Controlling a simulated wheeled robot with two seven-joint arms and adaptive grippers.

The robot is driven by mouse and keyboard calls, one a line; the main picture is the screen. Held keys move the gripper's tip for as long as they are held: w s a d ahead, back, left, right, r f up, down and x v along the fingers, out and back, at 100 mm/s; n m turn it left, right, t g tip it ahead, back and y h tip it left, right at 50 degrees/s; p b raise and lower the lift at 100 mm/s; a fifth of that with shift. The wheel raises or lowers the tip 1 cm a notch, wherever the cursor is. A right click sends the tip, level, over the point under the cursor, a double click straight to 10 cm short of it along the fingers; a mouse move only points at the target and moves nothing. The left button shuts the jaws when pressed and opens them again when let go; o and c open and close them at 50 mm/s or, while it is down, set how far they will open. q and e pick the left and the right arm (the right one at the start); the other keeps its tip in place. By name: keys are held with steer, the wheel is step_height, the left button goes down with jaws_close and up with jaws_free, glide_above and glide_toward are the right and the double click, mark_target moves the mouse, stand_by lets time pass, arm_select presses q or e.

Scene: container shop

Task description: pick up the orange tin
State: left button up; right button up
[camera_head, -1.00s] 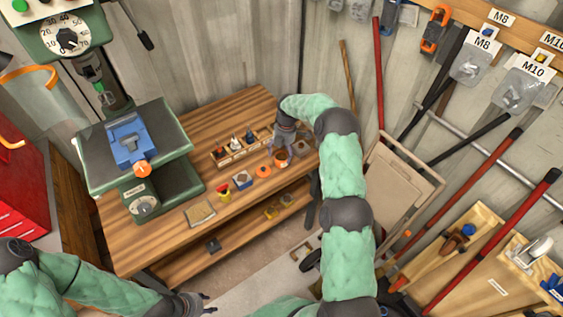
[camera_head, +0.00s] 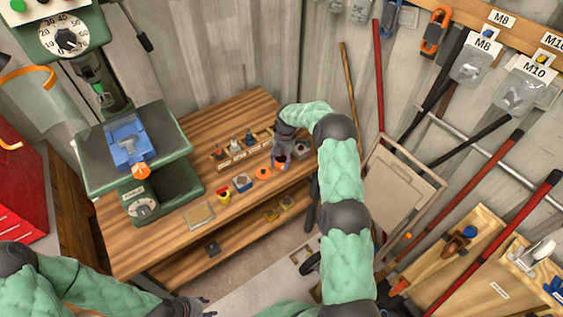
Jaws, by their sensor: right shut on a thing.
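The orange tin (camera_head: 281,162) is on or just above the wooden workbench, toward its right end. My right gripper (camera_head: 282,154) reaches down from above and is shut on the tin. The gripper hides the tin's upper part, and I cannot tell whether its base touches the bench. My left gripper (camera_head: 199,304) is at the bottom edge, away from the bench, and is too small and cut off to tell its opening.
A wooden rack (camera_head: 244,152) with small bottles is behind. A green drill press (camera_head: 165,180) fills the bench's left.

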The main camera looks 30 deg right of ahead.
steer(key=shift+a+r, duration=0.1)
steer(key=shift+r, duration=0.25)
steer(key=r, duration=0.1)
steer(key=r+p, duration=0.1)
steer(key=r, duration=0.1)
steer(key=shift+s+a+r, duration=0.1)
steer(key=shift+s, duration=0.1)
steer(key=s+a+r, duration=0.2)
steer(key=s+r, duration=0.1)
steer(key=s, duration=0.1)
steer(key=s+a+r+p, duration=0.1)
steer(key=s+a+r, duration=0.1)
steer(key=s+r, duration=0.1)
steer(key=s+a+r+p, duration=0.1)
steer(key=s+a+r, duration=0.2)
steer(key=s, duration=0.1)
steer(key=shift+s, duration=0.3)
